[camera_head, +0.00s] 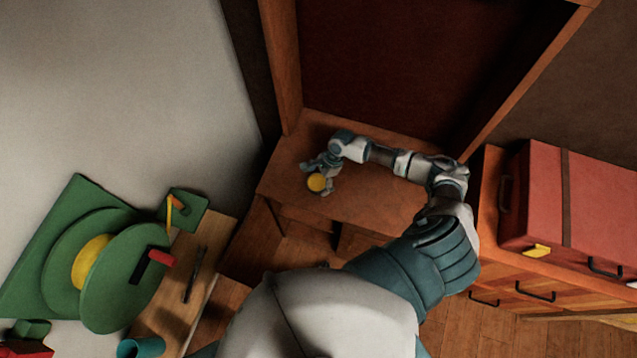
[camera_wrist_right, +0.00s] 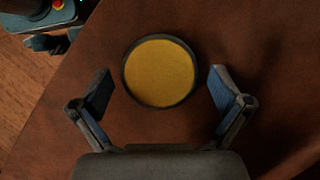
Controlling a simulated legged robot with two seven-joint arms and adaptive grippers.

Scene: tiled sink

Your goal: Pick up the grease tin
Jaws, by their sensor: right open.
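The grease tin (camera_head: 317,183) is a small round tin with a yellow top, on the brown wooden table. In the right wrist view the tin (camera_wrist_right: 159,71) shows a dark rim around its yellow face, close to the table's edge. My right gripper (camera_head: 318,178) is at the tin. In the wrist view its two fingers (camera_wrist_right: 161,88) are spread, one on each side of the tin's near part, with gaps on both sides. The gripper is open and holds nothing. My left gripper is not in view.
The wooden table (camera_head: 372,203) is otherwise bare around the tin. A red case (camera_head: 590,200) sits on a wooden drawer cabinet at the right. At the lower left, a workbench (camera_head: 168,305) holds a dark tool and a teal cup, beside green discs (camera_head: 125,280).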

